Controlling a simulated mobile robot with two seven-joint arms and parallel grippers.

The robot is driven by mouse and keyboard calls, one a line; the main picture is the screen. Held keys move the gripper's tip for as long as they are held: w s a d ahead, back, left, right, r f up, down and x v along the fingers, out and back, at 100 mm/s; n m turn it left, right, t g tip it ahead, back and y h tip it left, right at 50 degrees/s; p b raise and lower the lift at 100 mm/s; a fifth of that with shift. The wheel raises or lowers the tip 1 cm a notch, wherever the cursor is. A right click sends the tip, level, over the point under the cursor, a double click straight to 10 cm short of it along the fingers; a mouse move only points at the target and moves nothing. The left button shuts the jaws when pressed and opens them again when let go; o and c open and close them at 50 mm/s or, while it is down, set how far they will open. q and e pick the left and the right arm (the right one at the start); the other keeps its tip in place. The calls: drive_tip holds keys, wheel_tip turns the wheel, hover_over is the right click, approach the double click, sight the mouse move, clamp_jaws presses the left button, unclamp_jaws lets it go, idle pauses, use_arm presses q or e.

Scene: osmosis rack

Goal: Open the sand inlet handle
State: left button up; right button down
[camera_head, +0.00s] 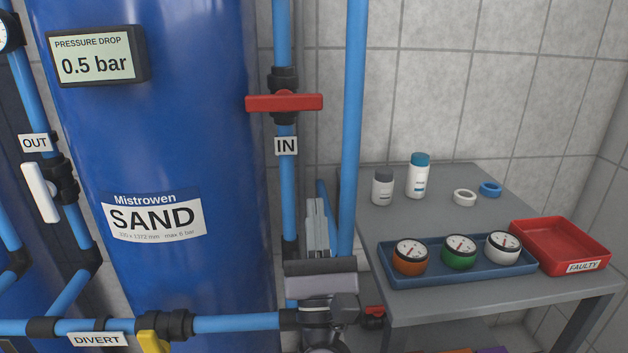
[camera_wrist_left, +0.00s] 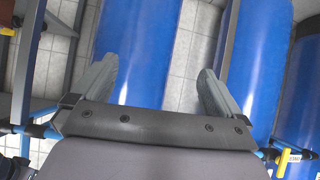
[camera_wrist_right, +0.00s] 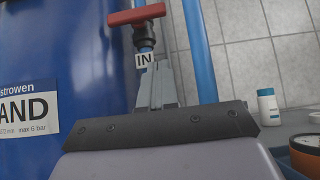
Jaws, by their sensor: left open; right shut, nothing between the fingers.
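The red sand inlet handle (camera_head: 284,102) sits crosswise on the vertical blue pipe above the IN label (camera_head: 286,146), right of the blue SAND tank (camera_head: 170,130). It also shows at the top of the right wrist view (camera_wrist_right: 136,14). My right gripper (camera_head: 317,205) is shut and empty, below and a little right of the handle, apart from it, with its fingers pointing up. In the right wrist view its fingertips (camera_wrist_right: 156,72) are just below the IN label. My left gripper (camera_wrist_left: 160,75) is open and empty; it shows only in the left wrist view, with blue tanks beyond its fingers.
A thick blue pipe (camera_head: 354,120) runs upright just right of my right gripper. A grey table (camera_head: 440,215) at the right holds bottles, tape rings, a blue tray (camera_head: 462,278) of gauges and a red FAULTY tray (camera_head: 575,262). A yellow DIVERT handle (camera_head: 152,341) and a white OUT handle (camera_head: 40,192) are left.

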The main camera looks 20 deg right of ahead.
sight(311, 110)
drive_tip(key=w+r+p, duration=0.1)
drive_tip(key=w+r, duration=0.1)
drive_tip(key=r, duration=0.1)
drive_tip(key=w+d+r+p, duration=0.1)
drive_tip(key=w+r, duration=0.1)
drive_tip(key=r, duration=0.2)
drive_tip(key=w+r+p, duration=0.2)
drive_tip(key=r, duration=0.1)
drive_tip(key=shift+d+r, duration=0.15)
drive_tip(key=shift+d, duration=0.2)
drive_tip(key=shift+s+d+r+n+t+y+p, duration=0.1)
drive_tip(key=shift+n+t+y+p, duration=0.1)
drive_tip(key=shift+n+y, duration=0.4)
drive_tip(key=shift+d+r+n+t+y+p, duration=0.1)
drive_tip(key=shift+n+y+p, duration=0.05)
drive_tip(key=shift+n+y, duration=0.4)
